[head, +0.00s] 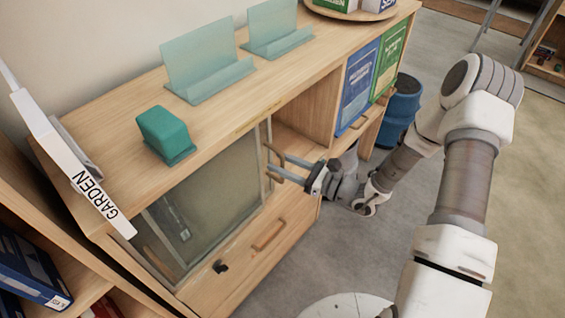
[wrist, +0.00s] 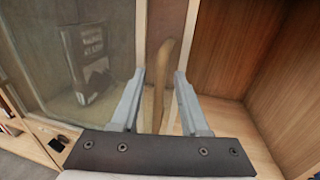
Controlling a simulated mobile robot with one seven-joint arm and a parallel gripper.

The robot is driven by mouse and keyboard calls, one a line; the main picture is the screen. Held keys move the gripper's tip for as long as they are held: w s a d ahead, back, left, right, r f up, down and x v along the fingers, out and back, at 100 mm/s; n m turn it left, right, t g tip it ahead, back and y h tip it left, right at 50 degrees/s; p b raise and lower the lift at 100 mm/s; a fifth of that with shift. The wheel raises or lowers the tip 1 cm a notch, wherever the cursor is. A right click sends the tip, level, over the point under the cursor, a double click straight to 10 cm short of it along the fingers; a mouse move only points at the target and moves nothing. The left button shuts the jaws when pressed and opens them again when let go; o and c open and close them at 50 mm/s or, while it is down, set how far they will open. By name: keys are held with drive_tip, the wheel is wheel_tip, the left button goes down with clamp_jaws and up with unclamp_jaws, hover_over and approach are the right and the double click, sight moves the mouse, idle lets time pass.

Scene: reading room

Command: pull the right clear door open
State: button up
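The clear door (head: 205,205) is a greyish see-through panel in the front of the wooden cabinet. It also shows in the wrist view (wrist: 60,75), with a dark lettered item visible behind it. I cannot tell where one clear door ends and another begins. A wooden upright handle (wrist: 158,95) stands beside the panel's right frame. My gripper (head: 269,165) is at the right edge of the clear panel. In the wrist view my gripper (wrist: 159,75) is open, its fingers on either side of the handle with gaps visible. The fingertips' contact with the handle cannot be made out.
A drawer handle (head: 268,235) is below the clear panel. A teal block (head: 165,132) and clear stands (head: 208,65) sit on the cabinet top. A blue bin (head: 402,108) stands beyond my arm. Grey floor in front is clear.

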idle(0.3)
drive_tip(key=p+v, duration=0.2)
drive_tip(key=v, duration=1.5)
drive_tip(key=shift+d, duration=0.25)
drive_tip(key=s+a+r+n+g+h, duration=0.2)
drive_tip(key=s+r+n+g+h, duration=0.35)
drive_tip(key=r+n, duration=0.3)
drive_tip(key=s+a+r+n+g+h, duration=0.1)
drive_tip(key=s+r+n+g+h, duration=0.4)
drive_tip(key=r+n, duration=0.4)
drive_tip(key=s+d+r+n+t+h+p, duration=0.1)
drive_tip(key=d+r+n+t+h+p, duration=0.1)
drive_tip(key=r+p, duration=0.4)
drive_tip(key=s+d+r+n+t+h+p, duration=0.2)
drive_tip(key=r+t+p, duration=0.4)
drive_tip(key=r, duration=1)
drive_tip(key=shift+r+n+h+p, duration=0.4)
drive_tip(key=shift+n+h+p, duration=0.4)
drive_tip(key=shift+n, duration=0.15)
